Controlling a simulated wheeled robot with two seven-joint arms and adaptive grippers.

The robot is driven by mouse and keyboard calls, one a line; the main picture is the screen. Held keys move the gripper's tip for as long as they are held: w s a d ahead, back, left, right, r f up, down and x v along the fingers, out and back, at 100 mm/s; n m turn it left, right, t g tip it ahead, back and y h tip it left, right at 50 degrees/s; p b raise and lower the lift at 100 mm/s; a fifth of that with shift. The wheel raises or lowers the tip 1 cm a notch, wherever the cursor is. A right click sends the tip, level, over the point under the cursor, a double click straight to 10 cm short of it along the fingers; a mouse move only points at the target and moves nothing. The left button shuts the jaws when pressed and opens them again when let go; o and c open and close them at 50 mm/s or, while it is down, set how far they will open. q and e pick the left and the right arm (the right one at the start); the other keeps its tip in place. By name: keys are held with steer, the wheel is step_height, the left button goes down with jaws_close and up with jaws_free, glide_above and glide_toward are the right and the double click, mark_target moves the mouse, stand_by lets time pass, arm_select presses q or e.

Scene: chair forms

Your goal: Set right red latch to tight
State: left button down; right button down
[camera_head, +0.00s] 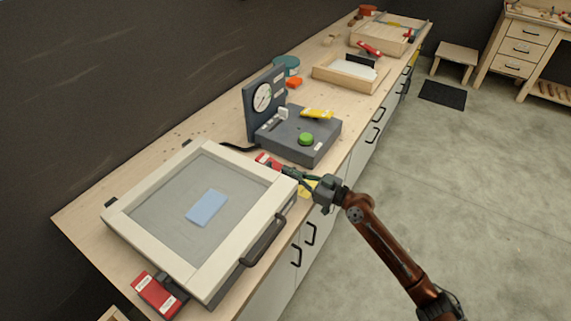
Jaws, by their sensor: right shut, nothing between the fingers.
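A cream-framed press or lid (130,217) with a grey panel lies on the bench at the lower left. One red latch (267,161) shows at its far right corner, partly hidden by the lid and my gripper. Another red latch (155,294) with a white label sits at its near left corner. My right gripper (291,173) is shut and empty, its tips close to the far right latch. I cannot tell whether they touch it. The latch's exact setting is too small to read. My left gripper is not in view.
A black handle (264,240) is on the lid's front side.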

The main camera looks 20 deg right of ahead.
stand_by(0.4)
